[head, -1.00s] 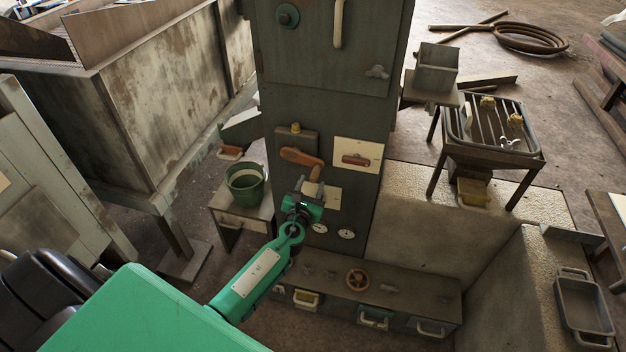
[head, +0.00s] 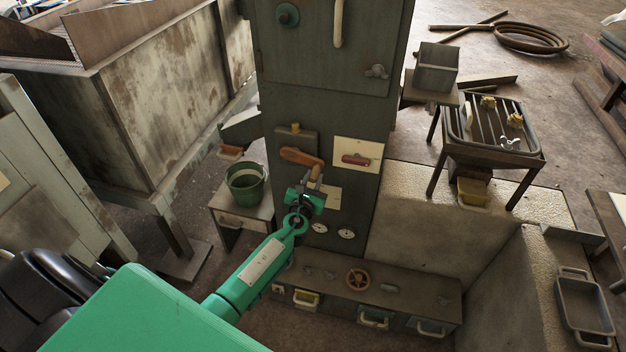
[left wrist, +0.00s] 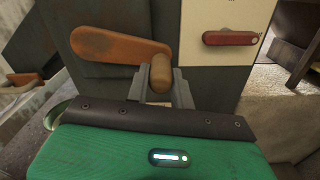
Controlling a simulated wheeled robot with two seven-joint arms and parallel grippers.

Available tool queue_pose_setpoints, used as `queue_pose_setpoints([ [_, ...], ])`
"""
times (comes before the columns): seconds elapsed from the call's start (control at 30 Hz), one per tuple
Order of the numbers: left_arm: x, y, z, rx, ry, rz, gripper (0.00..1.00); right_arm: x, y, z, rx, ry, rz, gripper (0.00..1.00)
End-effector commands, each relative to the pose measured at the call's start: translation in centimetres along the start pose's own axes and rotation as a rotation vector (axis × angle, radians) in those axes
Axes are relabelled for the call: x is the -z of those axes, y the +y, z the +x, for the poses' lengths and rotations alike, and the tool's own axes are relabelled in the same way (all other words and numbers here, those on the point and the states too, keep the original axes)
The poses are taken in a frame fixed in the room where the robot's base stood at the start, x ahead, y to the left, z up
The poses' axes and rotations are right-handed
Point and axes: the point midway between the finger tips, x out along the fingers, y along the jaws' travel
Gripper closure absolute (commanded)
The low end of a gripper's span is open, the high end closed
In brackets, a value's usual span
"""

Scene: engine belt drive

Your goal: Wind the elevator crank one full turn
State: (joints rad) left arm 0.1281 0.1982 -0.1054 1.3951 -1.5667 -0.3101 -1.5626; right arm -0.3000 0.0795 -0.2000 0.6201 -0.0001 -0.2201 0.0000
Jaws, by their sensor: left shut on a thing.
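The elevator crank (head: 299,157) is an orange-brown arm on the front of the dark grey cabinet (head: 345,105), with a wooden handle (head: 316,173) at its right end. In the left wrist view the crank arm (left wrist: 115,45) lies nearly level, sloping slightly down to the right, and the handle (left wrist: 161,72) sticks out toward the camera. My left gripper (head: 313,185) is shut on the handle, with a grey finger (left wrist: 143,85) on each side of it. The fingers hide part of the handle. My right gripper is in neither view.
A red lever on a cream plate (head: 358,154) sits right of the crank. A low bench with an orange handwheel (head: 358,278) stands below. A green bucket (head: 246,183) is on a small stand at left. A rack table (head: 495,125) stands at right.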

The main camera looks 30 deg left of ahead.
Motion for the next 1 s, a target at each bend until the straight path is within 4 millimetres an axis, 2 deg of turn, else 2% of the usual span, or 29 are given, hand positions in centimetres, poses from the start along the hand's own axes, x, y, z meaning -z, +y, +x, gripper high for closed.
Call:
queue_pose_setpoints([
  [0.37, 0.9, 0.1, 0.0, 0.002, 0.000, 0.104, 1.00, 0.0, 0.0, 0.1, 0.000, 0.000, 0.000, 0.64],
  [1.0, 5.3, 2.1, 0.0, 0.002, 0.001, 0.675, 1.00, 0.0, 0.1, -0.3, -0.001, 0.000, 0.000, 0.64],
])
